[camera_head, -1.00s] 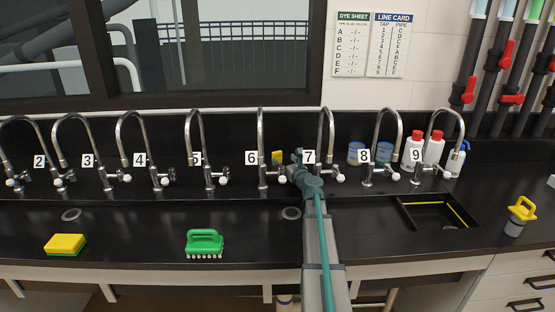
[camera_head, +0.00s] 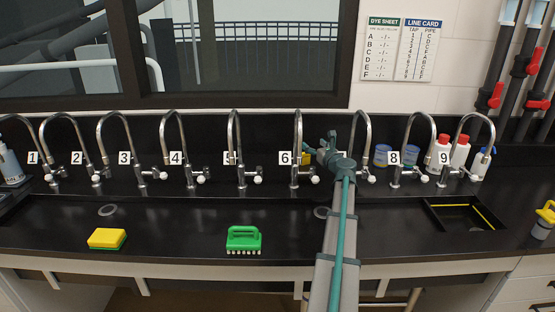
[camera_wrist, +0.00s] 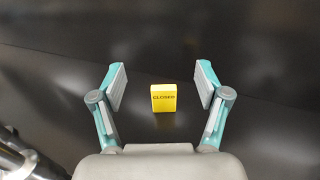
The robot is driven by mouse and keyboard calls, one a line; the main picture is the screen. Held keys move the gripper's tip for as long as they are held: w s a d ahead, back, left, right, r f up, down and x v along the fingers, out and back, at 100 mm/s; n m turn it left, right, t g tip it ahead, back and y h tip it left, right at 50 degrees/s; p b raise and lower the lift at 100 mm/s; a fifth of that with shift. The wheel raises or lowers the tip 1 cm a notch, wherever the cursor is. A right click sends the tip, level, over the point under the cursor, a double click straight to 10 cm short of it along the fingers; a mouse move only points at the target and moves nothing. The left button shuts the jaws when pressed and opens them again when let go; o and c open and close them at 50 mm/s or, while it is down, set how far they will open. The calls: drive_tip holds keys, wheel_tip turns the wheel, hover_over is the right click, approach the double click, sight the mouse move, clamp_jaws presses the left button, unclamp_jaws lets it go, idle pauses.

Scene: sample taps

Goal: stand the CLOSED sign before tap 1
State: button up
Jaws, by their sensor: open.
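The CLOSED sign (camera_wrist: 163,98) is a small yellow block with dark lettering, upright on the black surface in the wrist view. My gripper (camera_wrist: 160,76) is open, with one finger on each side of the sign in that view; no contact shows. In the head view the sign (camera_head: 306,157) is a yellow patch at the back of the counter, between taps 6 and 7, partly hidden by tap 6. My gripper (camera_head: 326,147) is just right of it, its fingers hard to make out. Tap 1 (camera_head: 52,173) stands at the far left, with its number plate (camera_head: 33,157) beside it.
A row of curved taps lines the counter's back. A yellow sponge (camera_head: 107,238) and a green brush (camera_head: 243,239) lie near the front edge. Bottles (camera_head: 460,152) stand behind tap 9, and a wash bottle (camera_head: 10,165) is at the far left. A small basin (camera_head: 465,214) is at right.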

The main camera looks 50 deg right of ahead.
approach(307, 154)
drive_tip(key=x, duration=0.3)
drive_tip(key=shift+w+f, duration=0.15)
drive_tip(key=p+x, duration=0.1)
drive_tip(key=x, duration=0.6)
drive_tip(key=shift+w+d+p, duration=0.1)
drive_tip(key=shift+w+p, duration=0.2)
drive_tip(key=shift+p, duration=0.05)
drive_tip(key=c, duration=1.1)
drive_tip(key=shift+c, duration=0.2)
